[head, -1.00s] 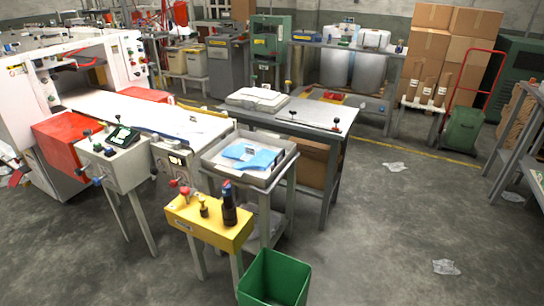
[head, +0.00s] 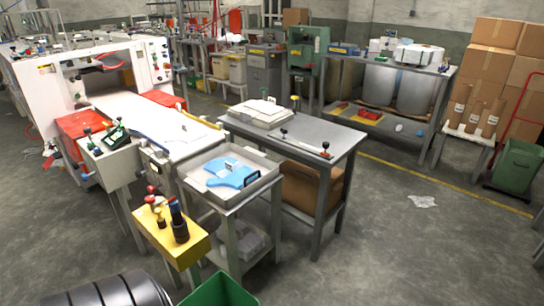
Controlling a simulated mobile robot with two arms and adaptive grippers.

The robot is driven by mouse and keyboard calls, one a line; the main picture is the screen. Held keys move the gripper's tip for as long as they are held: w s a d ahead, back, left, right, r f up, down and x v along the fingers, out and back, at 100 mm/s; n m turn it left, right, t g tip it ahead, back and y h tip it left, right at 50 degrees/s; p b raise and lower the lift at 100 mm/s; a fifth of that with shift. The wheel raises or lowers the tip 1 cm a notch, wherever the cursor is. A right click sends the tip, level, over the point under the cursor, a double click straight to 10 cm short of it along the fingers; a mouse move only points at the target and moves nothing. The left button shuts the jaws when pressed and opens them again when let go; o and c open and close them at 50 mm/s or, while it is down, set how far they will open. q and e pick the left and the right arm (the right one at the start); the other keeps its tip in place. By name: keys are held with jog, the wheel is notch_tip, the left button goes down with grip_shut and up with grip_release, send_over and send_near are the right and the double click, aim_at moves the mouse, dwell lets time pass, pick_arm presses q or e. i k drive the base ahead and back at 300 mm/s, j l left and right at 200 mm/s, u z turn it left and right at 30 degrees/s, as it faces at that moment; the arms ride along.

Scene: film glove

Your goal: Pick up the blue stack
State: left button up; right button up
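The blue stack (head: 236,177) is light blue, flat and glove-like. It lies in a shallow grey tray (head: 271,179) on a small stand, left of the picture's middle. A small dark tag or block stands at its right end. The layers of the stack are too small to count. Neither of my grippers shows in the head view.
A yellow control box (head: 190,245) on a post stands in front of the tray, with a green bin (head: 222,289) below. A grey workbench (head: 320,143) stands behind right. The white machine (head: 110,85) is at left. The floor (head: 400,245) at right is mostly clear.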

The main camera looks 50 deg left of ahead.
aim_at(230, 172)
jog(key=i+l+u, duration=0.2)
jog(key=i, duration=0.35)
jog(key=i+u, duration=0.2)
jog(key=i, duration=0.4)
jog(key=i+u, duration=0.3)
jog(key=u, duration=0.2)
jog(key=i+u, duration=0.25)
jog(key=u, duration=0.2)
jog(key=i+l+u, duration=0.25)
jog(key=u, duration=0.25)
